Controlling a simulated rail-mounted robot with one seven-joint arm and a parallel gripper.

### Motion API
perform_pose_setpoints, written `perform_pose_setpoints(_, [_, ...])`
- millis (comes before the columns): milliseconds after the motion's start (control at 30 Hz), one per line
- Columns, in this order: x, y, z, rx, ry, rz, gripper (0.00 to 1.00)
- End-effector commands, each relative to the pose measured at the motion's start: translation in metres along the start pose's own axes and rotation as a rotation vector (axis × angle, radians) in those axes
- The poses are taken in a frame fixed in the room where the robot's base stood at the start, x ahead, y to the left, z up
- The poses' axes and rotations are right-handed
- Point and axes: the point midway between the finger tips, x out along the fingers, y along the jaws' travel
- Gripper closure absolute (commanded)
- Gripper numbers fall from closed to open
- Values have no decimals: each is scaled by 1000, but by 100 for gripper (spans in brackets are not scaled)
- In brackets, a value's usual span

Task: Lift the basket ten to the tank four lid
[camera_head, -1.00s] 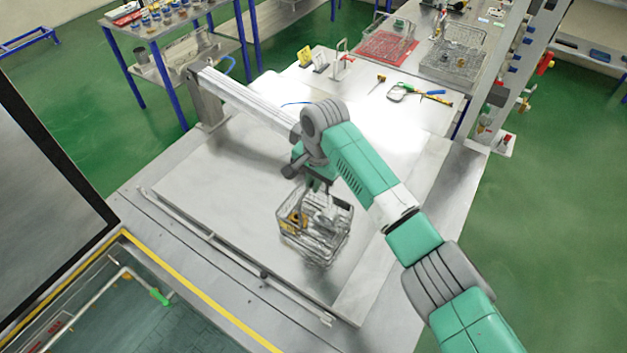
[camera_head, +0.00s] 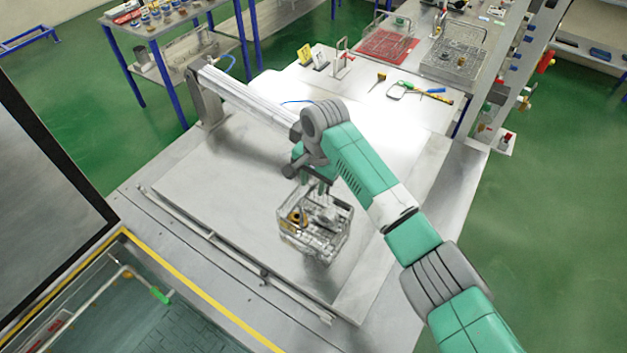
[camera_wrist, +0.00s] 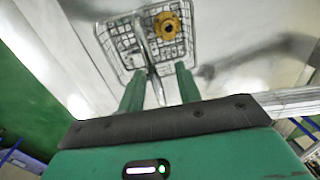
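A wire basket (camera_head: 318,240) with an orange-brown ring-shaped part and grey metal parts in it stands on a flat steel plate (camera_head: 215,190), which looks like a closed tank lid; no number is readable. In the wrist view the basket (camera_wrist: 112,48) lies ahead of the fingers, with the round orange-brown part (camera_wrist: 167,26) inside. Its upright handle (camera_wrist: 152,72) runs back between my gripper's two green fingers (camera_wrist: 158,86). The fingers stand apart, with gaps beside the handle. In the head view my gripper (camera_head: 322,188) is above the basket, partly hidden by the arm.
A dark raised panel (camera_head: 45,190) and an open tank (camera_head: 150,325) with a yellow edge are at the left. A metal beam (camera_head: 245,100) crosses behind the plate. Tools (camera_head: 415,90) and wire baskets (camera_head: 455,62) are at the back right. The plate around the basket is clear.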

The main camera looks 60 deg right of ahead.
Motion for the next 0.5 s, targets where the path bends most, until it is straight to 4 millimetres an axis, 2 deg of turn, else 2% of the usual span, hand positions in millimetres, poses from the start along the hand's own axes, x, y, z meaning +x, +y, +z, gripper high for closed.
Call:
perform_pose_setpoints(300, [-58, -1, 0, -1, 3, -5, 66])
perform_pose_setpoints(500, [-77, -1, 0, -1, 2, -4, 66])
